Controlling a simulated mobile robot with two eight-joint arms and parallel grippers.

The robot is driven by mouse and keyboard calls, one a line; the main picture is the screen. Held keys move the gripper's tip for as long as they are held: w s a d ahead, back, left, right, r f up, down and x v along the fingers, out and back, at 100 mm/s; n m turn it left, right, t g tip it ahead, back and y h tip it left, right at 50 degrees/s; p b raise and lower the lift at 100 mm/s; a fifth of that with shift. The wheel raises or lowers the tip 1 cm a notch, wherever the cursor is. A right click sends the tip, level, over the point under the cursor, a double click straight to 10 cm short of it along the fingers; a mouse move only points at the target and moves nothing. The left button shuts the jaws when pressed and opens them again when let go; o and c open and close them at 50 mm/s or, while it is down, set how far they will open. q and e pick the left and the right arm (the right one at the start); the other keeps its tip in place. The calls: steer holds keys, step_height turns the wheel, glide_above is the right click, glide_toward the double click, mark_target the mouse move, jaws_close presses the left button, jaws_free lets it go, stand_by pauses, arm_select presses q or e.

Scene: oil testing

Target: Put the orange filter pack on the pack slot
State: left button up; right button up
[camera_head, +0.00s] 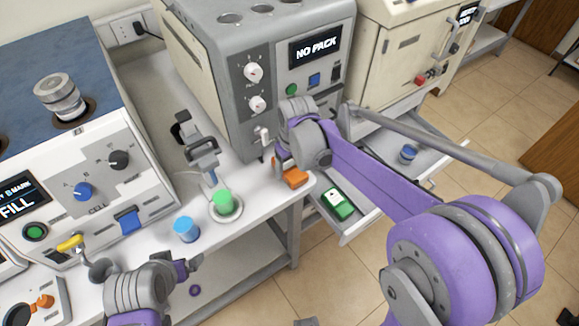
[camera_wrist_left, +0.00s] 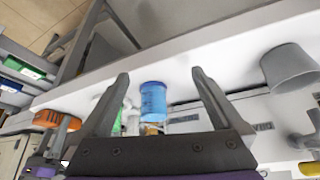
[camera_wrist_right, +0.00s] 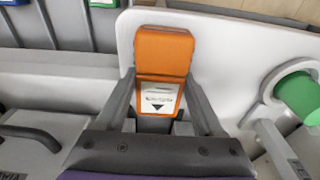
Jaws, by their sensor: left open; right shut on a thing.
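The orange filter pack (camera_head: 294,178) is at the front corner of the white bench, below the grey machine (camera_head: 230,60) whose display reads "NO PACK". My right gripper (camera_head: 283,160) is shut on the pack. In the right wrist view the pack (camera_wrist_right: 164,50) sits between its fingers, with a white label and black arrow facing the camera. I cannot tell whether the pack touches the bench. The pack slot cannot be made out clearly. My left gripper (camera_head: 193,264) is open and empty over the bench's front edge; it also shows in the left wrist view (camera_wrist_left: 158,78).
A blue cup (camera_head: 187,230) and a green cup (camera_head: 223,203) on a round holder stand on the bench, left of the pack. A green pack (camera_head: 338,204) lies in an open drawer to the right. My right arm crosses above the drawers. A grey cup (camera_wrist_left: 290,68) is near my left gripper.

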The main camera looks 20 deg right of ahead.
mark_target(292, 168)
steer(key=shift+w+f, duration=0.1)
steer(key=shift+w, duration=0.1)
steer(key=o, duration=1.1)
steer(key=shift+f, duration=0.1)
arm_select(q)
steer(key=shift+w, duration=0.1)
arm_select(e)
steer(key=o, duration=0.4)
steer(key=shift+r, duration=0.35)
step_height(292, 168, up, 11)
steer(key=s, duration=0.1)
arm_select(q)
steer(key=shift+w+r+p, duration=0.3)
steer(key=shift+r+p, duration=0.15)
steer(key=shift+r, duration=0.25)
arm_select(e)
steer(key=s+d+f+m+t, duration=0.2)
steer(key=s+f, duration=0.2)
steer(key=s, duration=0.5)
steer(key=s+d+f+m+t, duration=0.2)
steer(key=s+f, duration=0.3)
steer(key=s, duration=0.4)
steer(key=shift+s+d, duration=0.25)
steer(key=shift+d, duration=0.15)
steer(key=shift+r, duration=0.1)
